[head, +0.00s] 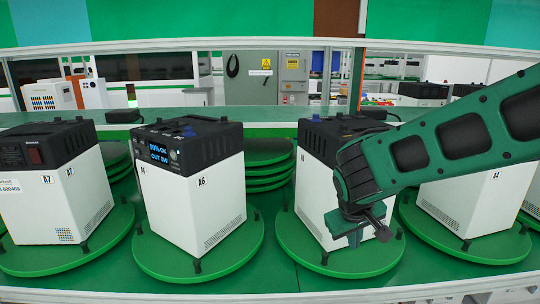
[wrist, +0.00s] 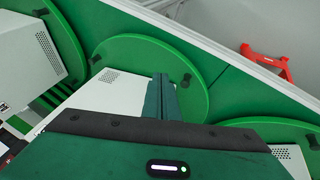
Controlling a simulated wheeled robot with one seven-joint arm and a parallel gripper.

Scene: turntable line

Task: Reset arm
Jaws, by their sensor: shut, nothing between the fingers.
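My green arm reaches in from the right in the head view, and my gripper (head: 352,226) hangs in front of a white power unit with a black top (head: 316,190). That unit stands on a round green turntable (head: 290,245), and my arm hides part of it. In the wrist view my gripper's fingers (wrist: 163,92) are together with nothing between them, over the turntable (wrist: 120,47) and beside the white unit (wrist: 100,93). I cannot tell whether the gripper touches the unit.
Unit A6 (head: 205,200), its screen lit, and unit A7 (head: 70,200) stand on turntables to the left. Another unit (head: 455,200) stands right, partly behind my arm. A pale rail (head: 300,298) runs along the front. A red object (wrist: 268,62) is beyond the edge.

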